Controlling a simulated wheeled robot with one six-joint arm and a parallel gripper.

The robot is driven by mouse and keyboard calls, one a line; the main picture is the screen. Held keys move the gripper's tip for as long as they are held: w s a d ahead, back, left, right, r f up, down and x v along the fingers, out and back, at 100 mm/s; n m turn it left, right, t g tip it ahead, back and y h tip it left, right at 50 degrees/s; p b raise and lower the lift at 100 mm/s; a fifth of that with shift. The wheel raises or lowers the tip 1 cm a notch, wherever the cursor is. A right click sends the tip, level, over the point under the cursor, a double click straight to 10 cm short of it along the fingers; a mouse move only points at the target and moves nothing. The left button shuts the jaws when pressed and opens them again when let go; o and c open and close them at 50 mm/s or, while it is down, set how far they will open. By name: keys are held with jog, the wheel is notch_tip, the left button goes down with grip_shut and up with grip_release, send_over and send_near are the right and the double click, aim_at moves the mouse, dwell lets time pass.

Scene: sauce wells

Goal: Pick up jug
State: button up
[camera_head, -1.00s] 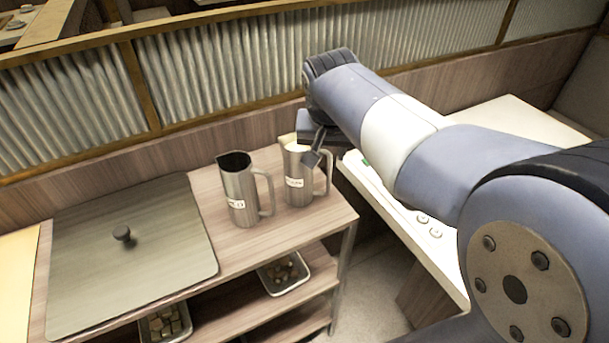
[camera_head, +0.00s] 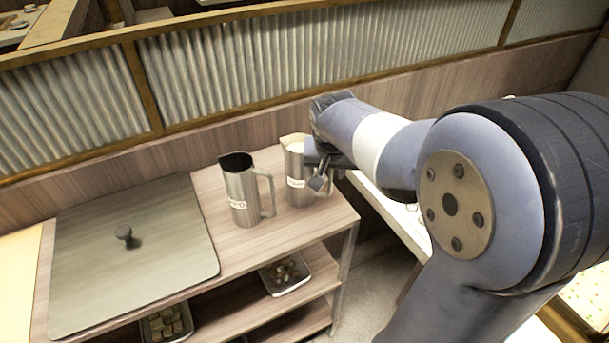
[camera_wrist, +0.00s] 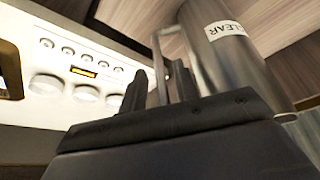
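Two metal jugs stand upright on the wooden cart top in the head view. The left jug (camera_head: 239,188) has a dark inside and a white label. The right jug (camera_head: 294,170) holds something pale and is partly covered by my gripper (camera_head: 318,180) at its handle side. In the wrist view the jug labelled CLEAR (camera_wrist: 222,62) stands upper right, its handle (camera_wrist: 157,58) reaching down between the fingers of my gripper (camera_wrist: 160,88). The fingers look apart, with a gap around the handle. The lower handle is hidden.
A flat lid with a knob (camera_head: 90,262) covers the cart's left part. Trays of small pieces (camera_head: 284,273) sit on the shelf below. A ribbed partition (camera_head: 270,65) runs behind. A white counter with knobs (camera_wrist: 60,70) stands to the right.

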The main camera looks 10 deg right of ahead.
grip_shut()
jog(key=shift+r, duration=0.1)
dwell(1.1)
